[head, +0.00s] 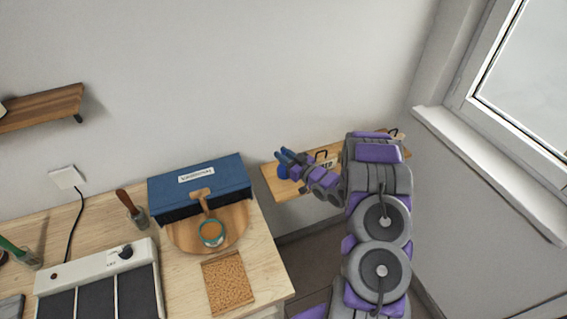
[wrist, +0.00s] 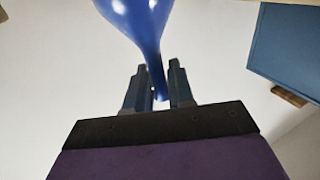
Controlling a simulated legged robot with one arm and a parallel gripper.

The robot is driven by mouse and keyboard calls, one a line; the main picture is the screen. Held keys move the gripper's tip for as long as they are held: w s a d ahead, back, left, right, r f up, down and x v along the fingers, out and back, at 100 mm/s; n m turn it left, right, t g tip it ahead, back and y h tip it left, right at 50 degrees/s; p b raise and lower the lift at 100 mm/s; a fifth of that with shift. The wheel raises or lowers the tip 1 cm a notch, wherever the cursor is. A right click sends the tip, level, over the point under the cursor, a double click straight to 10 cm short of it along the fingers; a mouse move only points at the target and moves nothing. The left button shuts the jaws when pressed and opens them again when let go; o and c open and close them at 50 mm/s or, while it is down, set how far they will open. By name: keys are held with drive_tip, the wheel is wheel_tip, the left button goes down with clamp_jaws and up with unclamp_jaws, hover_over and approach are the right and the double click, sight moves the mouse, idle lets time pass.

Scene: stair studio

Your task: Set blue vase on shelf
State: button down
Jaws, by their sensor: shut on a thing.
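The blue vase (wrist: 137,20) is glossy, and its narrow neck runs between the two fingers of my gripper (wrist: 156,68) in the wrist view. The gripper is shut on this neck. In the head view my gripper (head: 284,155) is over the left end of the wooden shelf (head: 284,190) by the wall. A small part of the blue vase (head: 283,173) shows just below the fingers, in front of the shelf. I cannot tell whether the vase touches the shelf. My arm hides part of the shelf.
A workbench at left holds a blue box (head: 225,177), a round wooden board (head: 179,237), a small tin (head: 211,233), a cork-like mat (head: 227,282) and a white control unit (head: 98,266). A sign and dark handles sit on the shelf. A window (head: 520,70) is at right.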

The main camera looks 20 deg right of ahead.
sight(281, 172)
drive_tip(key=shift+w+d+f, duration=0.15)
wheel_tip(281, 172, down, 3)
drive_tip(key=shift+d+f+b, duration=0.15)
drive_tip(key=shift+b, duration=0.4)
drive_tip(key=shift+f, duration=0.1)
drive_tip(key=shift+a, duration=0.3)
drive_tip(key=c, duration=1)
unclamp_jaws()
drive_tip(key=shift+d, duration=0.25)
